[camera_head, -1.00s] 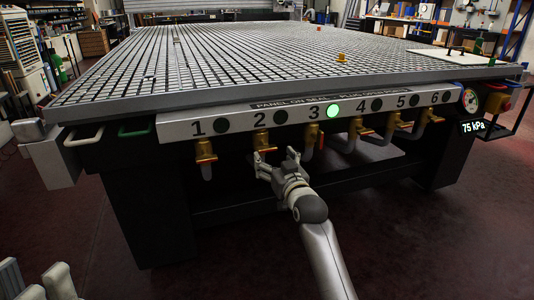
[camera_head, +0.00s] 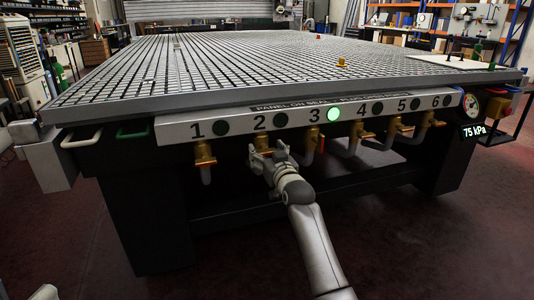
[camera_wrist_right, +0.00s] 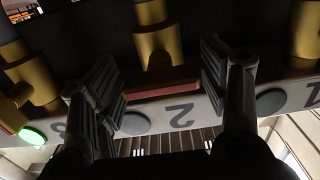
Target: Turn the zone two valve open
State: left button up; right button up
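The zone two valve is brass and sits under the "2" label (camera_head: 260,121) on the table's front panel. In the head view my right gripper (camera_head: 266,152) is in front of it and hides most of it. In the right wrist view the brass valve body (camera_wrist_right: 157,42) and its red handle (camera_wrist_right: 162,91) show between the two fingers of my right gripper (camera_wrist_right: 163,84), with the "2" upside down. The fingers are apart, one on each side of the handle, with gaps showing. A pale piece at the lower left edge (camera_head: 45,292) seems to be my left gripper, mostly out of view.
Other brass valves stand close on both sides, under "1" (camera_head: 204,154) and "3" (camera_head: 316,142). The lamp beside "3" (camera_head: 334,114) glows green; the others are dark. The grid table (camera_head: 230,75) overhangs above. A display (camera_head: 474,131) reads 75 kPa.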

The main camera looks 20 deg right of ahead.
jog(key=c, duration=0.6)
jog(key=shift+c, duration=0.2)
